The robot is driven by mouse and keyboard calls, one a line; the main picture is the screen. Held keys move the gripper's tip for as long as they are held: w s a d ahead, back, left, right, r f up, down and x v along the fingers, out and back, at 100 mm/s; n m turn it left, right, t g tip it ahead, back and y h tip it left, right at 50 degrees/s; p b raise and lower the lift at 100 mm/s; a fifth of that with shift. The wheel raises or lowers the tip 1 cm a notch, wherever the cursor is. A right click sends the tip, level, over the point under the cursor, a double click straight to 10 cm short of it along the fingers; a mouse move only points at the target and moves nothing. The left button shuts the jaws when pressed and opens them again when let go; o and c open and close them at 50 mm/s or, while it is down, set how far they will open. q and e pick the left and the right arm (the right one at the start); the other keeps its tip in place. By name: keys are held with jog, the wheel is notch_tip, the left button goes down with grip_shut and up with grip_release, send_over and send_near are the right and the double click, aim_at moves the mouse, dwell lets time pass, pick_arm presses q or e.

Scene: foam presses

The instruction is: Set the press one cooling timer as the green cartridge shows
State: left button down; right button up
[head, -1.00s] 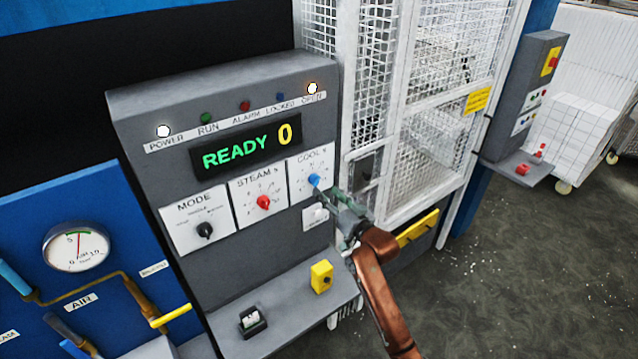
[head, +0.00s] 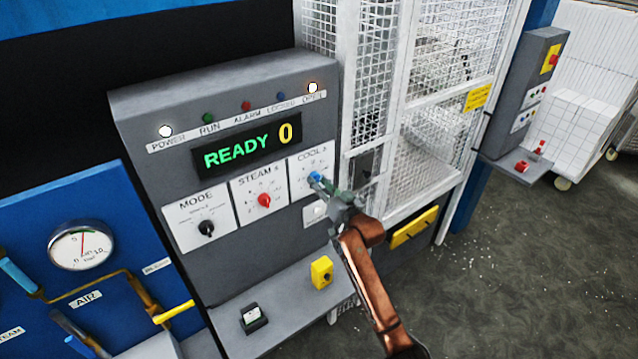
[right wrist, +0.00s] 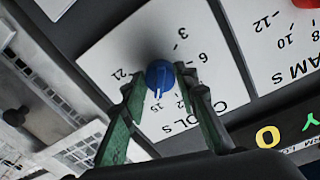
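The cooling timer is a blue knob (right wrist: 160,77) on a white dial plate (right wrist: 115,55) labelled COOL. It also shows in the head view (head: 315,177). In the right wrist view its white mark points down the picture, towards small numbers I cannot read surely. My right gripper (head: 321,183) is at the knob. In the right wrist view its two green-padded fingers (right wrist: 160,82) lie close on either side of the knob, seemingly shut on it. The press display (head: 247,145) reads READY 0. I see no green cartridge. My left gripper is not in view.
The mode knob (head: 206,228) and red steam knob (head: 265,200) sit left of the cooling dial. A shelf below holds a yellow block (head: 321,272) and a small black holder (head: 254,318). A white mesh guard (head: 430,130) stands right of the panel.

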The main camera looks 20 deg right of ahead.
jog(key=c, duration=0.6)
jog(key=shift+n, duration=0.4)
jog(key=shift+w+d+n+y+b, duration=0.1)
jog(key=shift+n+y+b, duration=0.55)
jog(key=shift+n, duration=3.4)
jog(key=shift+s+d+n+b, duration=0.1)
jog(key=shift+n+b, duration=1.1)
jog(key=shift+n, duration=2.8)
jog(key=shift+w+n+y+b, duration=0.1)
jog(key=shift+n+y+b, duration=0.55)
jog(key=shift+n, duration=3.4)
jog(key=shift+h+b, duration=0.3)
